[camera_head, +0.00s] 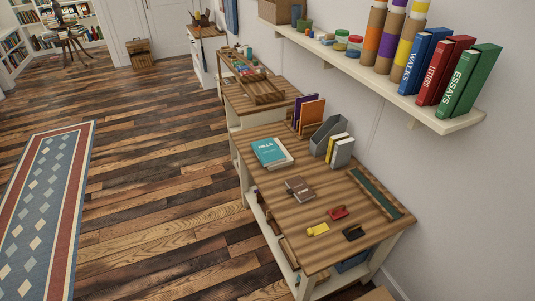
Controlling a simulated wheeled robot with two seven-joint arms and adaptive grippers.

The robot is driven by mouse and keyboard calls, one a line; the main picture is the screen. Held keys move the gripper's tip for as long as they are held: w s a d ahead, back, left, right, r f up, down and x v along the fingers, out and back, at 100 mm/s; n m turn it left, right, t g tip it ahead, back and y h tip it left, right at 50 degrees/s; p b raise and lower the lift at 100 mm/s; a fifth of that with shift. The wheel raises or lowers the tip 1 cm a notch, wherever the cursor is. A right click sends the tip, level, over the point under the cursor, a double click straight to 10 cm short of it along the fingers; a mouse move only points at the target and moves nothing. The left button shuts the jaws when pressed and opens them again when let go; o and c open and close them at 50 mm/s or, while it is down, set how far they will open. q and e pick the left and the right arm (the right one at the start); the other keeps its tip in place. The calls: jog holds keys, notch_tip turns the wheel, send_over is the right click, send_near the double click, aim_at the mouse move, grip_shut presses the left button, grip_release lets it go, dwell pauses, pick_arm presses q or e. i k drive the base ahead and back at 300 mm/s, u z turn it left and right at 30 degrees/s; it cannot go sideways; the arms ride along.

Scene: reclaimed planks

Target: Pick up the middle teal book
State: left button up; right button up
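A teal book (268,152) with pale lettering on its cover lies flat near the left edge of the wooden table (310,205). It rests on top of at least one cream-coloured book (286,160), whose edge shows at the right and front. I see no other teal book for certain. Neither of my grippers is in view, so nothing shows of what they hold.
Behind and right of the teal book stand upright purple and orange books (309,112) and a grey file holder (325,134). A wall shelf (440,120) overhangs the right. The floor left is open.

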aim_at(269, 152)
jog(key=u, duration=0.55)
jog(key=k, duration=1.3)
jog(key=u, duration=0.7)
jog(key=i, duration=3.35)
jog(key=z, duration=1.05)
jog(key=i, duration=1)
jog(key=z, duration=1)
